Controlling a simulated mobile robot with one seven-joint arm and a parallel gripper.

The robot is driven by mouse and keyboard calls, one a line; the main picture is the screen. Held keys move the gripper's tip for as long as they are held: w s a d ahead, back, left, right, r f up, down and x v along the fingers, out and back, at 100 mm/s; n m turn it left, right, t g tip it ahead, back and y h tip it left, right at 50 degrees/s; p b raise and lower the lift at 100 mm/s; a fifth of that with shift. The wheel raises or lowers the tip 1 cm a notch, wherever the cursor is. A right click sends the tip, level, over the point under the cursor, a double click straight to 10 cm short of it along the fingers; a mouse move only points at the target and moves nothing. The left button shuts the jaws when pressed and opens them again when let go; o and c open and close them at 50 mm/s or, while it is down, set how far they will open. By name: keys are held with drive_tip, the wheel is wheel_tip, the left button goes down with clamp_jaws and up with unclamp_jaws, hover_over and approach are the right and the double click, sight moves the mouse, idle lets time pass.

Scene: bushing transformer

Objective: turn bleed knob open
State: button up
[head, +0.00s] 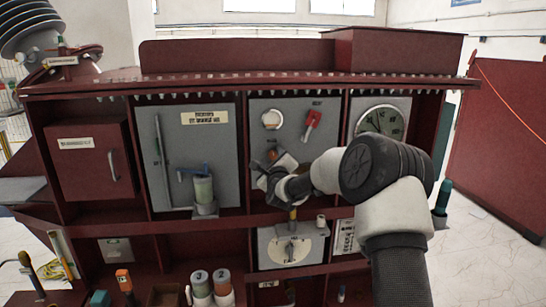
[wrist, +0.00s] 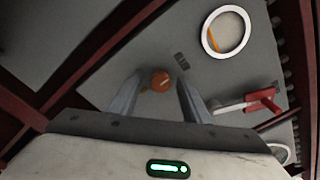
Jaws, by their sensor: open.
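A small round orange knob (wrist: 160,80), which looks like the bleed knob, is on the grey panel in the wrist view. A light mark shows on its face. In the head view the knob (head: 272,155) shows just above my gripper, partly hidden by it. My gripper (wrist: 158,86) is open, with one finger on each side of the knob in the wrist view. I cannot tell whether the fingers touch it or how far they are from the panel. In the head view my gripper (head: 267,172) is in front of the middle grey panel (head: 335,105).
A red-handled lever (head: 312,120) and a round white-rimmed gauge (head: 271,119) sit above the knob. The lever (wrist: 262,101) is close to the right finger in the wrist view. A large dial (head: 380,124) is to the right. A dark red shelf edge (head: 230,222) runs below.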

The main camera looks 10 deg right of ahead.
drive_tip(key=c, duration=1)
drive_tip(key=shift+c, duration=0.2)
